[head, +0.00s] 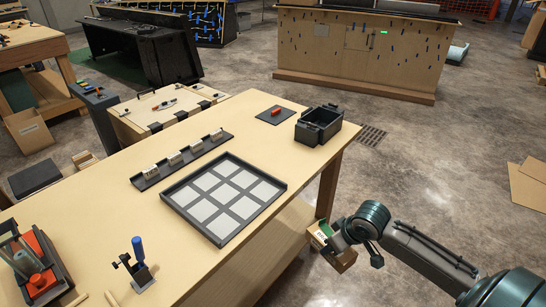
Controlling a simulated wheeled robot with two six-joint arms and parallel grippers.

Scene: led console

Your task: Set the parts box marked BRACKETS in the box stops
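A small brown box (341,261) with a white label and something green at its top is at my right gripper (334,237), beyond the table's right edge. The arm hides part of the box. I cannot pick out the box stops with certainty. My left gripper is not in view.
Table room is free around the tray.

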